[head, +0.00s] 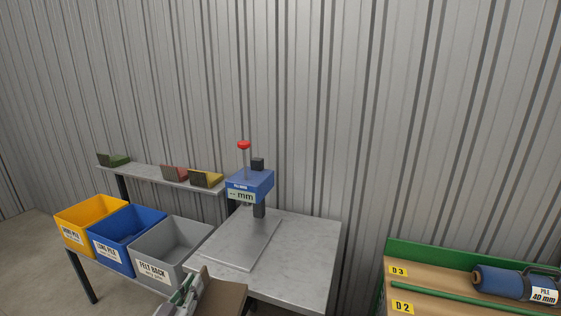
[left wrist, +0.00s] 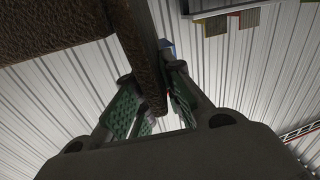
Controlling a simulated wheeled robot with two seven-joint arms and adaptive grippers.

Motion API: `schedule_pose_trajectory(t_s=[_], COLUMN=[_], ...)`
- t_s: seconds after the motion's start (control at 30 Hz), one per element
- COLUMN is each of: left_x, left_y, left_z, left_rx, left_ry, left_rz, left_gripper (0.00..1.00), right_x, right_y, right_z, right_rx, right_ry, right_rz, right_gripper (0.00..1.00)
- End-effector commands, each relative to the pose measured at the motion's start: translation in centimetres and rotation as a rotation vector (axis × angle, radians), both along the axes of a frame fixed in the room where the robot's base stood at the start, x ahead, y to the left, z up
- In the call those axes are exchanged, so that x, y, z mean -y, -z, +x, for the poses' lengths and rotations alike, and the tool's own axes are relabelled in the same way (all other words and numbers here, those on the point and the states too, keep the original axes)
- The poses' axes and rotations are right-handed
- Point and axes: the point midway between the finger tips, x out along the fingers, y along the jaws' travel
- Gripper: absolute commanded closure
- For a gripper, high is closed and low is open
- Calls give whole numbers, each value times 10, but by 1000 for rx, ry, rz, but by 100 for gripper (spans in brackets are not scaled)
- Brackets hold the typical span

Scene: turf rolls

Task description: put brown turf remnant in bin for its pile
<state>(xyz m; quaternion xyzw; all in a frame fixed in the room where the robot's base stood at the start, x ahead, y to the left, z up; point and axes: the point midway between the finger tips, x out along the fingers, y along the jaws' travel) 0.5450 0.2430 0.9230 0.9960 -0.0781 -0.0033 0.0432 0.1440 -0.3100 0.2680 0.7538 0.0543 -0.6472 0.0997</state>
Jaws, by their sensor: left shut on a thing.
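The brown turf remnant (head: 224,293) is at the bottom of the head view, in front of the metal table. My left gripper (head: 184,294) is shut on its edge. In the left wrist view the dark brown remnant (left wrist: 55,30) has an edge between the green-padded fingers of my left gripper (left wrist: 155,98). Three open bins stand in a row at the left: yellow (head: 75,234), blue (head: 112,254) labelled LONG PILE, and grey (head: 155,271) labelled FELT BACK. The yellow bin's label is too small to read surely. My right gripper is out of view.
A pile gauge (head: 250,185) with a red knob and a "-- mm" display stands on the metal table (head: 310,260). Green, red and yellow pieces lie on the shelf (head: 145,174) behind the bins. A rack (head: 430,283) with a blue roll (head: 500,282) is at right.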

Motion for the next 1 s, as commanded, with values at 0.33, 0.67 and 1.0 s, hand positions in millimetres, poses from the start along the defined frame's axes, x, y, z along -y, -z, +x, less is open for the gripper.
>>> schedule_pose_trajectory(t_s=[0.33,0.67,1.0], left_x=[-11,-28,-43], left_y=[24,69,97], left_z=[-4,-18,-33], left_rx=[-4,-3,-2], left_ry=[64,157,214], left_rz=[0,2,1], left_gripper=[100,100,100], right_x=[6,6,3], right_y=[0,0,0], right_z=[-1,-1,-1], right_rx=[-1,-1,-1], right_ry=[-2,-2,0], right_rz=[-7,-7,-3], right_gripper=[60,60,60])
